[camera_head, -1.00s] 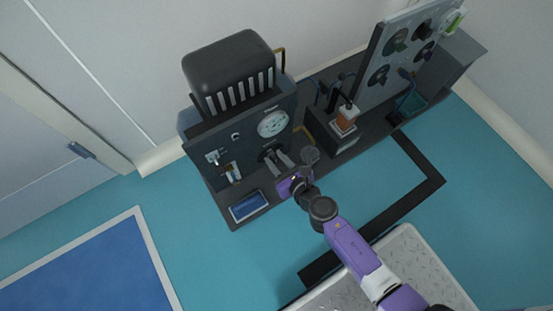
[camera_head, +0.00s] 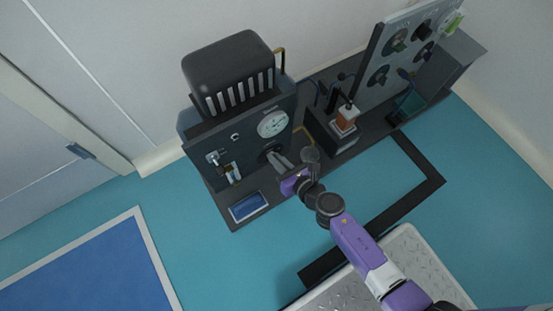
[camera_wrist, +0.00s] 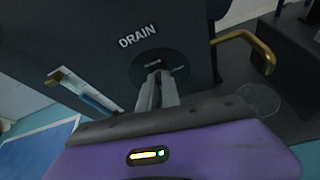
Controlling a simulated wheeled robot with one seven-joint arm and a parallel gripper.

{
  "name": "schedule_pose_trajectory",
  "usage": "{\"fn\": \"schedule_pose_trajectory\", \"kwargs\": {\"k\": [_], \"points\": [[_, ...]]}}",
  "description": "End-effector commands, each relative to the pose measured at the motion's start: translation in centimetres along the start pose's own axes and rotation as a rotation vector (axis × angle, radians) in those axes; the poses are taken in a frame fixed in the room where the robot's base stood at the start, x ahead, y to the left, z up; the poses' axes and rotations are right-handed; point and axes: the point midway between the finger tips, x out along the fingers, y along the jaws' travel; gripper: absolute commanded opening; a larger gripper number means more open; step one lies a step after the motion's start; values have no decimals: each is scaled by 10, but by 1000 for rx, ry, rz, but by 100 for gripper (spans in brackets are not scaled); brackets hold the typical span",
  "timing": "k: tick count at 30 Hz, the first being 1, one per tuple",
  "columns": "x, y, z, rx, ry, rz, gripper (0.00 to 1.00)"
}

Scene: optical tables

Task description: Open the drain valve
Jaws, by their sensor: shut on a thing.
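The drain valve (camera_wrist: 176,60) is a dark round plate with small markings on the front of a dark machine, under the white word DRAIN in the wrist view. It also shows in the head view (camera_head: 267,151), low on the machine's front below the round gauge. My gripper (camera_wrist: 155,78) reaches straight to the middle of the plate. Its grey fingers are close together and shut on the valve handle, which is mostly hidden between them. In the head view my gripper (camera_head: 278,158) points at the same spot.
The dark machine (camera_head: 290,92) has a pressure gauge (camera_head: 272,124) and a ribbed black top. A brass pipe (camera_wrist: 262,48) bends out to the right of the valve. A blue tray (camera_head: 248,206) lies at the lower left. A bottle stand (camera_head: 346,118) and a knob panel (camera_head: 385,75) stand right.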

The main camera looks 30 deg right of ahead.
Motion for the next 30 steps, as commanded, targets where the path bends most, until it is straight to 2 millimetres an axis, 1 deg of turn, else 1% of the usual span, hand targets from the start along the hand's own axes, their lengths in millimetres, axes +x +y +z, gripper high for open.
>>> {"fn": "schedule_pose_trajectory", "kwargs": {"k": [30], "points": [[4, -15, -10, 884, 1, 366, 0]]}}
